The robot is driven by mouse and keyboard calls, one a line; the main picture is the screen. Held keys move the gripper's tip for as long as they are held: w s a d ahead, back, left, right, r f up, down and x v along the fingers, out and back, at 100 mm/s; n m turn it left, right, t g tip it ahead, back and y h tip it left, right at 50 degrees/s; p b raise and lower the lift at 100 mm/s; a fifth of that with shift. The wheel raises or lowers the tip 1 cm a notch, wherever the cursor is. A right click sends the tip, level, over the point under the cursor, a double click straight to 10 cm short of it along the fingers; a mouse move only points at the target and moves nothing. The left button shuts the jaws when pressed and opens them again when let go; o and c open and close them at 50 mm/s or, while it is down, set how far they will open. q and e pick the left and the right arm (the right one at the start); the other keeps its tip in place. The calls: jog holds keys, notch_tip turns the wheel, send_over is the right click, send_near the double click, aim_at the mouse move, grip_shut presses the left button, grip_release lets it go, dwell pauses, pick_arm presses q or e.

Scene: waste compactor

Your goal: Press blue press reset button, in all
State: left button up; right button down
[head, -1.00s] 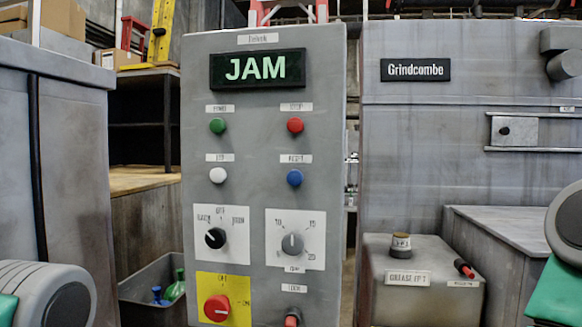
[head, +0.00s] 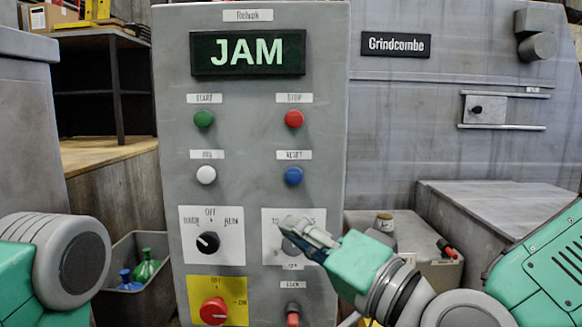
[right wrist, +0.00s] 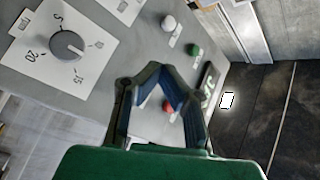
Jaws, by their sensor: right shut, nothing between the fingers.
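The blue reset button (head: 293,176) sits on the grey control panel (head: 250,120) under its RESET label, below the red stop button (head: 294,118). My right gripper (head: 290,228) is shut and empty. In the head view it is below the blue button, in front of the grey dial. In the right wrist view my shut fingers (right wrist: 155,72) cover the place around the blue button, which does not show there. The red button (right wrist: 168,105) shows between the fingers. Whether the fingers touch the panel cannot be told. My left gripper is out of view.
The panel display (head: 248,52) reads JAM. A green button (head: 204,119), a white button (head: 206,175), a black selector (head: 207,242) and a red rotary switch (head: 214,310) share the panel. A grey bin (head: 125,300) with bottles stands left. A grey box (head: 420,270) stands right.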

aim_at(294, 176)
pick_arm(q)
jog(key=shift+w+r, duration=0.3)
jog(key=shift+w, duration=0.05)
pick_arm(e)
notch_tip(294, 176, up, 4)
jog(key=shift+f+t+y, duration=0.1)
jog(key=shift+t+y, duration=0.2)
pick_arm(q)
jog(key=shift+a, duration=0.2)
pick_arm(e)
jog(key=shift+a, duration=0.15)
pick_arm(q)
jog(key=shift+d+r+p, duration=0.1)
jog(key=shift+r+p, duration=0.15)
jog(key=shift+p, duration=0.1)
pick_arm(e)
jog(key=w, duration=0.8)
jog(key=shift+w, duration=0.35)
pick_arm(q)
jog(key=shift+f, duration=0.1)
pick_arm(e)
jog(key=shift+w+d, duration=0.15)
jog(key=shift+d, duration=0.05)
jog(key=shift+w, duration=0.2)
